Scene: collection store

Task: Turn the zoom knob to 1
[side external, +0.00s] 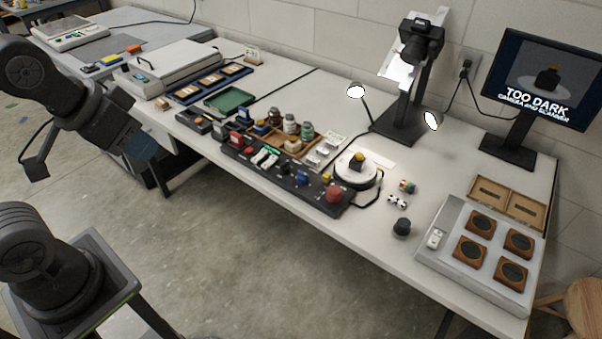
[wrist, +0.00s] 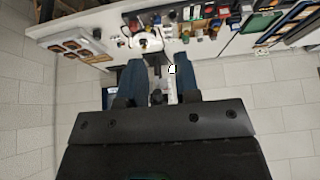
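A black control panel (side external: 285,185) lies along the table's front edge in the side view. It carries several switches and knobs, including a blue one (side external: 302,179) and a large red one (side external: 333,194). Labels are too small to read, so I cannot tell which is the zoom knob or its setting. A separate dark knob-like piece (side external: 402,227) stands on the table right of the panel. My gripper (side external: 146,150) is in the air at the left, well away from the panel. In the wrist view my gripper (wrist: 158,78) has its two bluish fingers apart with nothing held between them.
A camera on a stand (side external: 420,45) faces a white turntable (side external: 343,172) bearing a small yellow-topped object. Two lamps flank it. The monitor (side external: 540,85) reads "TOO DARK". Jars, a green tray (side external: 229,99) and a light box (side external: 450,250) crowd the table. The floor before it is clear.

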